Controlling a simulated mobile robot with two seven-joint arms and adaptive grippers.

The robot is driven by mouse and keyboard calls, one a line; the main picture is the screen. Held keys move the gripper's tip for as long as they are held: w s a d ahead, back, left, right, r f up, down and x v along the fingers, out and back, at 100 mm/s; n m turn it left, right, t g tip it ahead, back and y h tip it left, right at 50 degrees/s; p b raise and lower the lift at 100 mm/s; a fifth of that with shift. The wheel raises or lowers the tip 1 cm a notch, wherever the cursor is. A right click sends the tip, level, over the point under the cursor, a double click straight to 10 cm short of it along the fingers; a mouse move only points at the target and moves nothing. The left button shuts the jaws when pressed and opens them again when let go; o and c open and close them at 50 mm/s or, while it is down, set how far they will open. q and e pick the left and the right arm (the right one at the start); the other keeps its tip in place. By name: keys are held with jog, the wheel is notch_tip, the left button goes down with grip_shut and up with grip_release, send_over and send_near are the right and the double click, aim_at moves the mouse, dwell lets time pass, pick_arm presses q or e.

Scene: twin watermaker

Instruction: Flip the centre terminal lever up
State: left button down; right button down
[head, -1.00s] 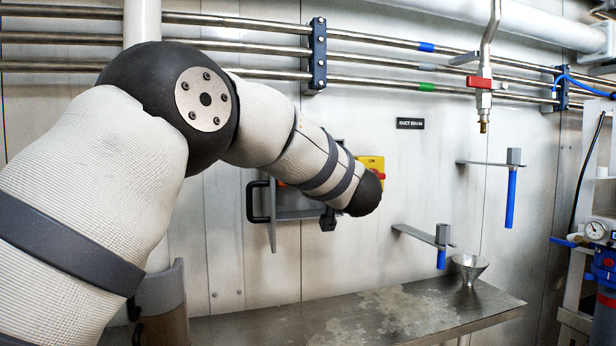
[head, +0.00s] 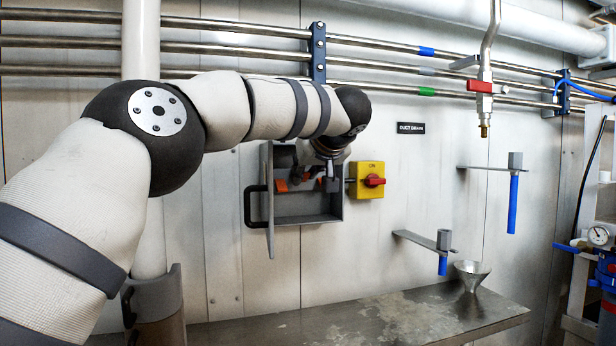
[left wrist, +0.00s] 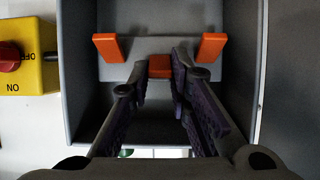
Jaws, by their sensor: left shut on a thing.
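The grey terminal box (head: 308,208) is open on the wall, and my left gripper (head: 322,180) reaches into it from above. In the left wrist view, whose picture is upside down, two orange outer levers (left wrist: 110,48) (left wrist: 212,47) stand either side of the orange centre lever (left wrist: 160,66). My left gripper (left wrist: 160,78) has its two fingers on either side of the centre lever and is shut on it. The fingers cover the edges of that lever. In the head view, an orange lever (head: 281,185) shows beside the gripper. My right gripper is not in view.
A yellow switch box (head: 367,180) with a red knob is mounted close to the right of the terminal box. Its open door (head: 269,205) stands out on the left. Pipes (head: 220,47) run above. A steel bench (head: 380,315) lies below.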

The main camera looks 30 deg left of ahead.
pick_arm(q)
jog(key=shift+g, duration=0.3)
dwell(0.4)
jog(key=c, duration=1.8)
grip_release()
jog(key=shift+o, duration=0.2)
jog(key=shift+r+h, duration=0.1)
jog(key=shift+h, duration=0.2)
jog(key=v, duration=1.2)
